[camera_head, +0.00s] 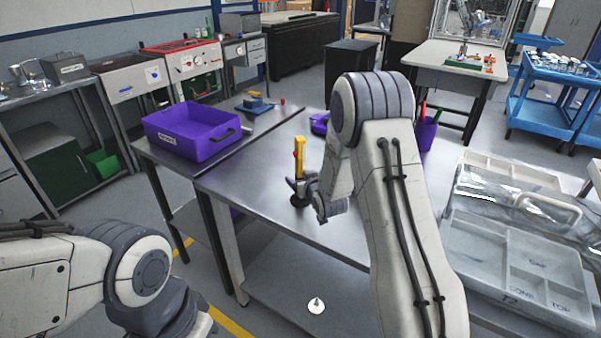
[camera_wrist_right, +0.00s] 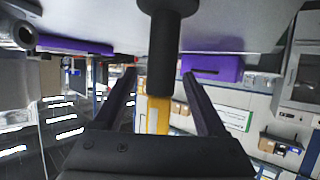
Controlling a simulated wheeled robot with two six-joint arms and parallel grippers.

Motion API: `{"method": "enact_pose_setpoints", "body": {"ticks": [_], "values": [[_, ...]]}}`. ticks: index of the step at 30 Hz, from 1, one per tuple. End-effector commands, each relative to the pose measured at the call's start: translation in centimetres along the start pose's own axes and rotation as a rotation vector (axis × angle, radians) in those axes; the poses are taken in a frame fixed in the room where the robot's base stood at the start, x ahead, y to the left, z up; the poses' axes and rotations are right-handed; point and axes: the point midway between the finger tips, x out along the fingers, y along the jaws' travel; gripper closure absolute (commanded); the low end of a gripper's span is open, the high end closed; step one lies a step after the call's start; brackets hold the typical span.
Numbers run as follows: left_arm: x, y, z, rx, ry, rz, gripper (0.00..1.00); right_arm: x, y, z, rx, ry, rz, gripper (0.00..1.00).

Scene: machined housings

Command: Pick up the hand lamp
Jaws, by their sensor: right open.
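The hand lamp (camera_head: 299,158), yellow with a dark round base, stands upright on the grey metal table near its front left part. In the right wrist view, which shows the table at the top, the hand lamp (camera_wrist_right: 163,55) has a black stem and a yellow body. My right gripper (camera_head: 304,186) is at the lamp's lower part. In the wrist view the right gripper (camera_wrist_right: 160,74) is open, with one finger on each side of the lamp and gaps visible. My left arm shows at the lower left, but its gripper is out of view.
A purple bin (camera_head: 192,134) stands on the adjoining table to the left. A blue tool (camera_head: 255,104) lies behind it. A small purple container (camera_head: 320,122) is behind the lamp. A grey divided tray (camera_head: 515,262) is at right. The table's front left is clear.

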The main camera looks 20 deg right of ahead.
Motion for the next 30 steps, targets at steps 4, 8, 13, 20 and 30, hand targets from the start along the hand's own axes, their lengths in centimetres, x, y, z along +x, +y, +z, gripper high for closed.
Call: {"method": "enact_pose_setpoints", "body": {"ticks": [4,8,13,20,30], "values": [[-0.1,0.0,0.0,0.0,0.0,0.0,1.0,0.4,0.0,0.0,0.0,0.001,0.0,0.26],[0.0,0.0,0.0,0.0,0.0,0.0,1.0,0.4,0.0,0.0,0.0,0.001,0.0,0.26],[0.0,0.0,0.0,0.0,0.0,0.0,1.0,0.3,0.0,0.0,0.0,0.001,0.0,0.91],[0.0,0.0,0.0,0.0,0.0,0.0,1.0,0.3,0.0,-0.1,0.0,0.002,0.0,1.0],[0.2,0.0,0.0,0.0,0.0,0.0,1.0,-0.3,0.0,-1.6,0.0,0.006,0.0,1.0]]}}
